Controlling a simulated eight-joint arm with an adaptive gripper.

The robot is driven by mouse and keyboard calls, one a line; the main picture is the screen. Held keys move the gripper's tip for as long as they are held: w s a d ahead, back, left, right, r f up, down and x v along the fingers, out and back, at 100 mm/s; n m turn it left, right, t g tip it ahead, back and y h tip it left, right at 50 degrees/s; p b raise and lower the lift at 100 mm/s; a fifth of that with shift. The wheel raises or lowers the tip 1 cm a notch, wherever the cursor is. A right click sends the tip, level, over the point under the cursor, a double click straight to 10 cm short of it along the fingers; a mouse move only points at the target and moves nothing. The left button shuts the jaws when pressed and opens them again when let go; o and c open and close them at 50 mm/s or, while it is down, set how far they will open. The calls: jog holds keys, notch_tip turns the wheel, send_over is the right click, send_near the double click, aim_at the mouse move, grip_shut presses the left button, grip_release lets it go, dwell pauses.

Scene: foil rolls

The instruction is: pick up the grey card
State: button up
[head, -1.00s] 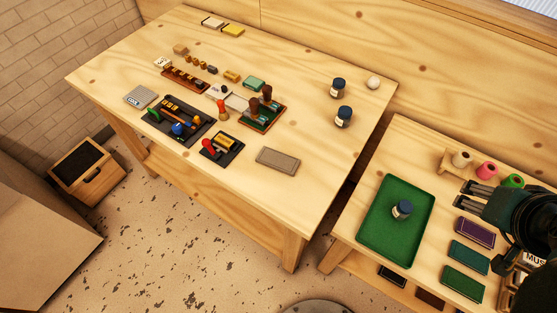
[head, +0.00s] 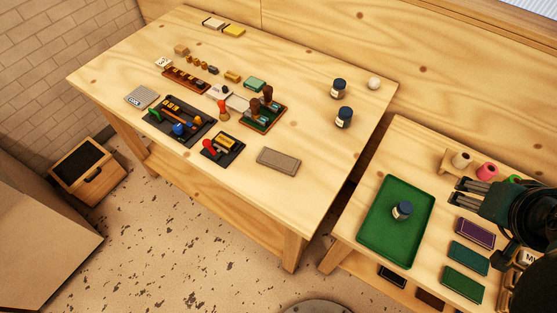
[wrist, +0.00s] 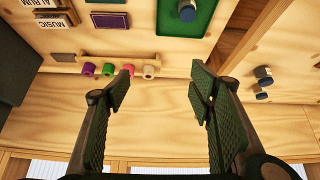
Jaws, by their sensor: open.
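A flat grey, card-like slab (head: 278,160) lies near the front edge of the large table, right of the black trays. A lighter grey piece with a small label (head: 141,97) lies at that table's left end. The wrist view shows a small grey-brown flat piece (wrist: 63,57) near the MUSIC block. I cannot tell which of these is the grey card. My gripper (head: 462,192) is over the right-hand table, far from both pieces on the large table. In the wrist view its jaws (wrist: 162,90) are apart with nothing between them.
The right table holds a green tray (head: 375,250) with a dark jar (head: 402,210), coloured spools (head: 486,171) and purple (head: 475,232), teal and green cards. A gap separates the tables.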

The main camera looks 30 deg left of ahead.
jog(key=w+a+r+n+g+y+p, duration=0.1)
jog(key=w+a+n+g+p, duration=0.3)
jog(key=a, duration=0.9)
jog(key=n+g+h+p, duration=0.1)
jog(key=n+g+p, duration=0.2)
jog(key=n+p, duration=0.8)
send_over(279, 160)
jog(key=b, duration=0.4)
notch_tip(279, 160, down, 12)
jog(key=n, duration=0.4)
jog(key=shift+r, duration=0.2)
jog(key=shift+f, duration=1.3)
jog(key=shift+f, duration=0.15)
